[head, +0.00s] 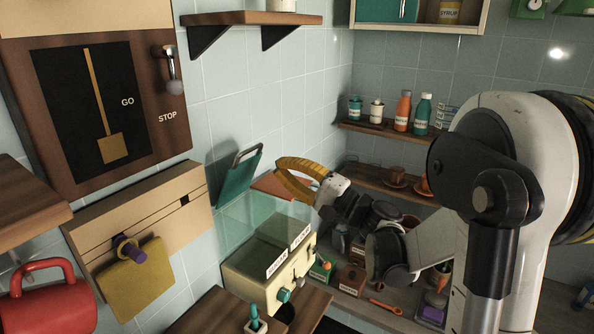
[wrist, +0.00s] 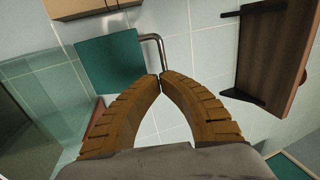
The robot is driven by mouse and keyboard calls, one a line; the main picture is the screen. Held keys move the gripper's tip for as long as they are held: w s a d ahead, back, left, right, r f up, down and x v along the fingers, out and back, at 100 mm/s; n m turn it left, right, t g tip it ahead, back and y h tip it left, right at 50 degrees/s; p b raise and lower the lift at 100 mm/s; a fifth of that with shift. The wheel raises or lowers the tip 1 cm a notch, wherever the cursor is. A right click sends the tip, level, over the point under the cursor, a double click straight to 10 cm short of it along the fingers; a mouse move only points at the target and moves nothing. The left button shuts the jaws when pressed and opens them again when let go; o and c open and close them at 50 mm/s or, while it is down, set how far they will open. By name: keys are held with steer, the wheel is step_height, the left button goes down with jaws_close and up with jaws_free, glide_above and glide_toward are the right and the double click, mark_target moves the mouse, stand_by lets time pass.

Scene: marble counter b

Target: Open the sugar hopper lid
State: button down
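The hopper (head: 262,262) is a cream box with clear upper walls and two labelled front sections; I cannot read the labels surely. A teal lid (head: 236,180) stands raised and tilted at its back left, with a metal handle on its upper edge. An orange-brown lid (head: 272,186) lies much flatter, partly behind my gripper (head: 281,164). In the wrist view the teal lid (wrist: 105,62) and its handle (wrist: 161,52) show beyond my fingertips (wrist: 161,77). The fingertips meet with nothing visible between them. In the head view they are apart from the teal lid, to its right.
A wooden wall shelf (head: 250,18) is above my gripper; a shelf also shows at right in the wrist view (wrist: 268,55). Bottles (head: 402,110) and cups stand on back shelves. A red mug (head: 45,300) is at front left.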

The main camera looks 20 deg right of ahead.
mark_target(258, 152)
steer(key=p+x, duration=0.1)
steer(key=x, duration=0.5)
steer(key=shift+w+a+p, duration=0.2)
steer(key=shift+p, duration=0.1)
steer(key=shift+r, duration=0.1)
steer(key=shift+w+a+r+p, duration=0.15)
steer(key=shift+w+r+p, duration=0.1)
steer(key=shift+p, duration=0.05)
steer(key=w+a, duration=0.1)
steer(key=w+a+r+g+h, duration=0.1)
steer(key=w+g+p, duration=0.1)
steer(key=shift+w+a+r, duration=0.2)
steer(key=shift+a+r, duration=0.15)
steer(key=shift+a, duration=0.05)
steer(key=shift+w+r, duration=0.1)
steer(key=shift+w, duration=0.15)
steer(key=shift+s, duration=0.15)
